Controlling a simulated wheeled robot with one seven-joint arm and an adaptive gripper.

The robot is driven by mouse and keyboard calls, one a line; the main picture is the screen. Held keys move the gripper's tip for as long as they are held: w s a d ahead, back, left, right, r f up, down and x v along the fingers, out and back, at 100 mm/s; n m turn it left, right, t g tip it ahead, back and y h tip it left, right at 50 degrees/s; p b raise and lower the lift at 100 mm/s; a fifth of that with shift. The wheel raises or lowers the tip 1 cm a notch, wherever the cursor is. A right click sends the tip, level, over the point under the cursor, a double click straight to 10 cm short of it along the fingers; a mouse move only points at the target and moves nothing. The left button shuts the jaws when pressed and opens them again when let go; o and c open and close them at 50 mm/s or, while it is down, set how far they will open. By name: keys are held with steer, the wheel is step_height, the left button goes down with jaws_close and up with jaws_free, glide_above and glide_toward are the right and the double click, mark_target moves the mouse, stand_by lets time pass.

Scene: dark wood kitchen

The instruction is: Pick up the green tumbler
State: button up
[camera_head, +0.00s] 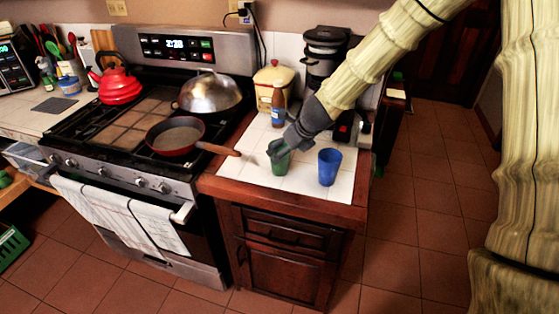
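A green tumbler (279,162) stands on the white tiled counter, to the right of the stove. My gripper (277,148) comes down from the upper right and is at the tumbler's top rim, overlapping it in the view. The gripper and its fingers are dark and small here, so I cannot tell whether they are closed on the tumbler or only around or beside its rim. Part of the tumbler's upper edge is hidden by the gripper.
A blue tumbler (329,167) stands just right of the green one. A brown bottle (278,108), a cream canister (272,78) and a dark coffee maker (322,52) stand behind. A pan (174,136) on the stove points its handle over the counter's left side.

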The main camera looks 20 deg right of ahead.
steer(key=shift+p+x, duration=0.55)
steer(key=shift+x, duration=2.3)
steer(key=shift+s, duration=0.15)
steer(key=shift+c, duration=0.2)
steer(key=c, duration=1)
